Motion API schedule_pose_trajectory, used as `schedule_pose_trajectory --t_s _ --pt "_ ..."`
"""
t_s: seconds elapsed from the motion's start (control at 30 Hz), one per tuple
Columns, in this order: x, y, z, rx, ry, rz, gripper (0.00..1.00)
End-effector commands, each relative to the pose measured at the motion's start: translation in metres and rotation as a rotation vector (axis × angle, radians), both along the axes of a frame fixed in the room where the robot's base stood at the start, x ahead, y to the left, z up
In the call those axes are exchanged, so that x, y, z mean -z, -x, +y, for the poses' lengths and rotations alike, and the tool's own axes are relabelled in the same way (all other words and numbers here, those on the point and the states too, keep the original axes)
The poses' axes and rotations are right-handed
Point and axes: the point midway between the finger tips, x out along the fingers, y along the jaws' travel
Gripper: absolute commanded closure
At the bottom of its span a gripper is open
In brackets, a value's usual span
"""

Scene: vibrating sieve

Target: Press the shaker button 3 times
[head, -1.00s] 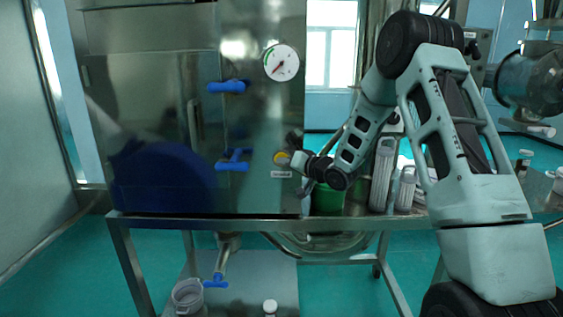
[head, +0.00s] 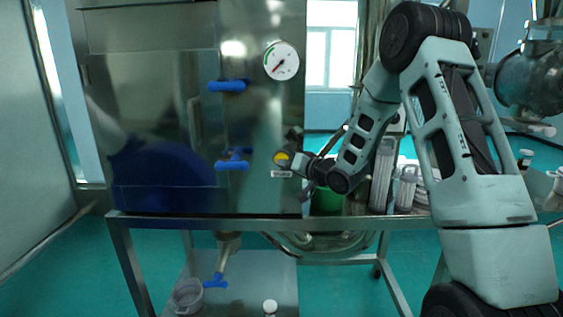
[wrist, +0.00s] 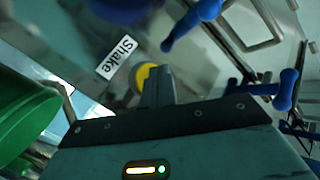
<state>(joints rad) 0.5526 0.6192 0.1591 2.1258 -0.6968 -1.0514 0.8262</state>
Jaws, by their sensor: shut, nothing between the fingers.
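The shaker button is a round yellow knob (head: 281,158) on the front of the steel machine (head: 255,120). In the wrist view the yellow button (wrist: 143,76) shows beside a white "Shake" label (wrist: 117,58). The label (head: 281,174) sits just under the button in the head view. My gripper (head: 292,158) is shut and empty, right at the button, and covers its right side. In the wrist view my shut fingers (wrist: 159,76) overlap the button's edge. I cannot tell whether they touch it or whether it is pushed in.
Blue valve handles (head: 227,86) stick out left of the button, with another (head: 233,160) at nearly its height. A pressure gauge (head: 281,61) is above. A green bucket (head: 327,200) stands below my wrist, and clear plastic containers (head: 382,178) stand to the right.

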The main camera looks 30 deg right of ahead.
Motion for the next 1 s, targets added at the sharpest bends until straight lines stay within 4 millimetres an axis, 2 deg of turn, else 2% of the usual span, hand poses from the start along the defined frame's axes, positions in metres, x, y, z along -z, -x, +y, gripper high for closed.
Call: schedule_pose_trajectory --t_s 0.27,0.7,1.0 --pt "0.000 0.002 0.002 -0.001 0.000 0.000 1.00" --pt "0.000 0.035 0.025 -0.002 0.001 0.000 1.00" --pt "0.000 0.041 0.029 -0.001 0.000 0.000 1.00"
